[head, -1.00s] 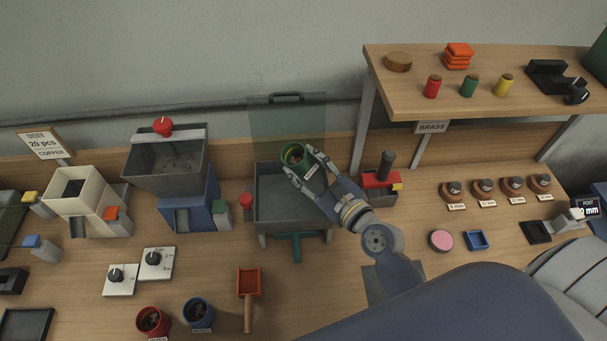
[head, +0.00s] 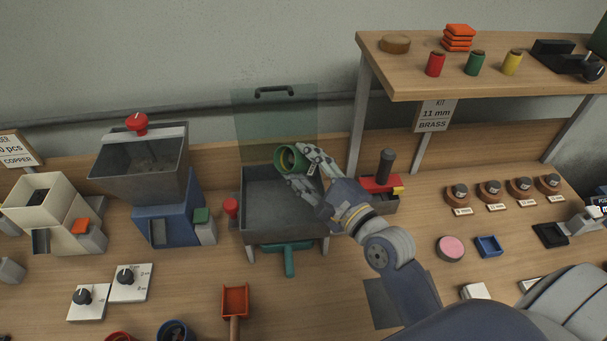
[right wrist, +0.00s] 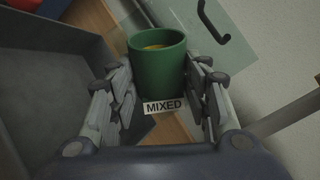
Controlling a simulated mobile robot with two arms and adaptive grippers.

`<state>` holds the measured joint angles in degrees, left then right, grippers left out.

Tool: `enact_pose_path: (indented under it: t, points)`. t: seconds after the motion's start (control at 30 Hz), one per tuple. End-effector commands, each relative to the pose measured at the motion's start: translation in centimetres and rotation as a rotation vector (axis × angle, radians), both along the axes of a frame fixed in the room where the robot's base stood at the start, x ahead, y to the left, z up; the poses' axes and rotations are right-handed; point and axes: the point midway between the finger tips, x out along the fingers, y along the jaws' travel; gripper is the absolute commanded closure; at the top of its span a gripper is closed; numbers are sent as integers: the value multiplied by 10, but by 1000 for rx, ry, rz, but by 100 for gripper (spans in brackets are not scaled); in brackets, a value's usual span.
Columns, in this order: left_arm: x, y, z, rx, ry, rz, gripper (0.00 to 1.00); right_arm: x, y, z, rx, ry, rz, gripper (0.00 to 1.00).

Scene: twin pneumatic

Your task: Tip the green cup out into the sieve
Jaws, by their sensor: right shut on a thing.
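The green cup (head: 290,158) is held over the back of the grey sieve tray (head: 262,212). It is tilted, with its mouth turned to the left in the head view. My right gripper (head: 303,167) is shut on it, one finger on each side. In the right wrist view the green cup (right wrist: 158,72) sits between the fingers, with a MIXED label below and something yellowish inside. The grey sieve wall (right wrist: 70,95) is to its left there. No pieces are visibly falling. My left gripper is not in view.
A clear greenish lid (head: 272,120) stands upright behind the sieve. A blue machine with a grey hopper (head: 150,165) stands to the left. A red block with a dark post (head: 381,184) is close on the right. The wooden shelf (head: 480,80) overhangs at right.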

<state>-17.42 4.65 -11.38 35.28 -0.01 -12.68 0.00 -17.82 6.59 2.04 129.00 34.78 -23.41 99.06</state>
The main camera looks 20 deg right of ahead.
Motion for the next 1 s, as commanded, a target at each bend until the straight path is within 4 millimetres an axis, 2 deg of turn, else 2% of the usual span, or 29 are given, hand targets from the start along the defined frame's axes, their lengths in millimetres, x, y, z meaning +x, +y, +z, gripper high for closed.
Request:
enact_pose_path:
  t: [0.03,0.4,0.7,0.83,1.0]
  points:
    - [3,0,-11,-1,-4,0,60,0,0,-5,-26,-14,1,86]
    - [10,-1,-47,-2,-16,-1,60,1,-4,-9,-203,-92,1,86]
    - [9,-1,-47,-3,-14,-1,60,-4,9,2,-660,-290,2,86]
    - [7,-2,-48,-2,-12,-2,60,-5,12,4,-793,-348,1,86]
    - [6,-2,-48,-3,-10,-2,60,-6,14,6,-876,-385,-1,86]
